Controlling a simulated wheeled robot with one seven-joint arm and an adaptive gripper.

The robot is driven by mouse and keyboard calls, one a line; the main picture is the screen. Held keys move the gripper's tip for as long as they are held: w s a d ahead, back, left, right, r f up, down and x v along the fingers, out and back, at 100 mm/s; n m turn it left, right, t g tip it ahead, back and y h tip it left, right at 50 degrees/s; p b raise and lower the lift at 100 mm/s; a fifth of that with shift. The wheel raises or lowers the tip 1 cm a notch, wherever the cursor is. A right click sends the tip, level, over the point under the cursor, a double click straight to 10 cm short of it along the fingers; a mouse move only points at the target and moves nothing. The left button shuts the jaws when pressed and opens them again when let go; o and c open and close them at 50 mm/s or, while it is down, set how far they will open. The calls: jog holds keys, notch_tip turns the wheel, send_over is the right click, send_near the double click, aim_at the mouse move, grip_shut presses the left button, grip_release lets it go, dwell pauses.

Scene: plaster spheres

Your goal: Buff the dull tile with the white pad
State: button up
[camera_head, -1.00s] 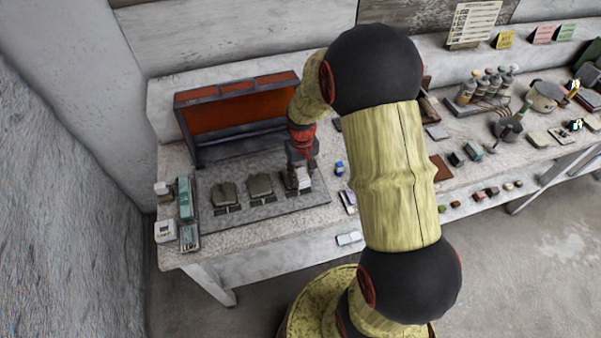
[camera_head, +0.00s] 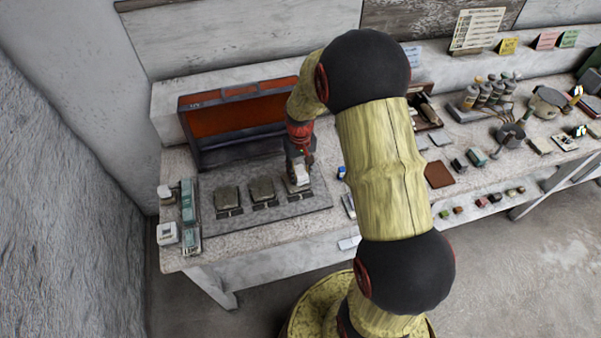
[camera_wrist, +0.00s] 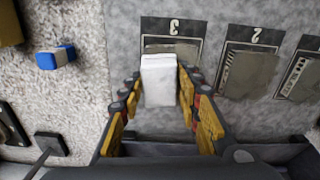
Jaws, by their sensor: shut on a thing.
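My gripper (camera_head: 300,163) is shut on the white pad (camera_wrist: 159,82), a pale block between its yellow-and-black fingers. The pad also shows in the head view (camera_head: 300,175). It is over the tile at the place marked 3 (camera_wrist: 172,47), the rightmost in the head view; the pad hides much of that tile, and I cannot tell if they touch. Tile 2 (camera_wrist: 245,72) is grey-green and matt, and it also shows in the head view (camera_head: 262,190). The third tile (camera_head: 228,197) looks similar and is cut off in the wrist view. Which tile is the dull one is unclear.
The tiles lie on a grey board (camera_head: 275,214). Behind it stands an open red-lined case (camera_head: 235,115). Teal and white boxes (camera_head: 188,204) stand at the left. More items crowd the bench at the right.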

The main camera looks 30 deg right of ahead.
aim_at(304, 186)
jog(key=shift+s, duration=0.15)
jog(key=shift+s+a+r, duration=0.1)
jog(key=shift+s+a, duration=0.05)
jog(key=shift+s, duration=0.55)
jog(key=shift+s+a+p, duration=0.2)
jog(key=shift+s+p, duration=0.15)
jog(key=shift+s, duration=0.6)
jog(key=shift+w+d+r+p, duration=0.2)
jog(key=shift+w+r+p, duration=0.35)
jog(key=shift+w, duration=0.4)
jog(key=shift+a, duration=0.15)
